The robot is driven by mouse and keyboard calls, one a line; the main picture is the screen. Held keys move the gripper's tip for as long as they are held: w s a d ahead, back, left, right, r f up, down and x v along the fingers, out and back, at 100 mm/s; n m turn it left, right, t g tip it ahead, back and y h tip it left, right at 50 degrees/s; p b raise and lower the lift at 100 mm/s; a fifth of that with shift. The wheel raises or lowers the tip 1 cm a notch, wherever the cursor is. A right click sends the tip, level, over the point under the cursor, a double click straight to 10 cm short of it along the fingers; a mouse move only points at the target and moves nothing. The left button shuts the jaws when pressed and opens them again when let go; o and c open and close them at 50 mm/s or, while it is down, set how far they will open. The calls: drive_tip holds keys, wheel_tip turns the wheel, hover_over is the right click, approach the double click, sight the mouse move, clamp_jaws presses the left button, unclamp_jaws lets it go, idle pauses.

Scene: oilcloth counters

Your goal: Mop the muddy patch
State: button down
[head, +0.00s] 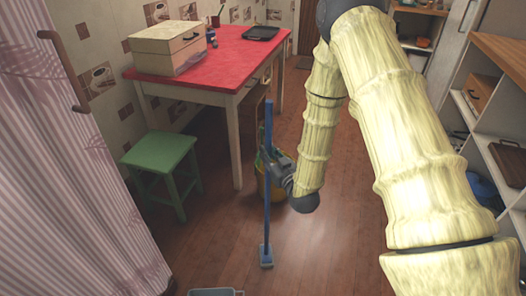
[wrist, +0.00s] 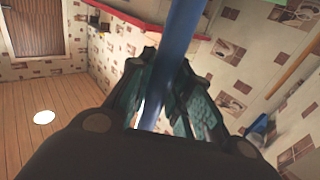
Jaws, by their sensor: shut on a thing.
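A mop with a blue handle (head: 268,160) stands nearly upright on the wooden floor in the head view. Its small grey-blue head (head: 266,255) is at floor level, in front of the table. My gripper (head: 267,160) is shut on the handle around its middle. In the wrist view the blue handle (wrist: 178,45) runs between the fingers of my gripper (wrist: 170,85). I cannot make out a muddy patch on the floor in either view.
A red-topped table (head: 225,52) carries a box (head: 167,48) and a dark tray (head: 261,33). A green stool (head: 160,152) stands left. A grey bin edge (head: 215,292) shows at the bottom. A yellowish container (head: 275,188) is behind the mop. Open shelves (head: 480,120) line the right.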

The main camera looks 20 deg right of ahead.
drive_tip(key=shift+s+d, duration=0.15)
drive_tip(key=shift+s, duration=0.05)
drive_tip(key=shift+s+d+f, duration=0.1)
drive_tip(key=shift+s+d, duration=0.6)
drive_tip(key=shift+s, duration=0.2)
drive_tip(key=shift+s+d, duration=0.65)
drive_tip(key=shift+s, duration=0.25)
drive_tip(key=shift+s+d, duration=0.45)
drive_tip(key=shift+s, duration=0.2)
drive_tip(key=shift+s+d, duration=0.4)
drive_tip(key=shift+s, duration=0.2)
drive_tip(key=shift+s+d+p, duration=0.4)
drive_tip(key=shift+s+d, duration=0.45)
drive_tip(key=shift+s, duration=0.3)
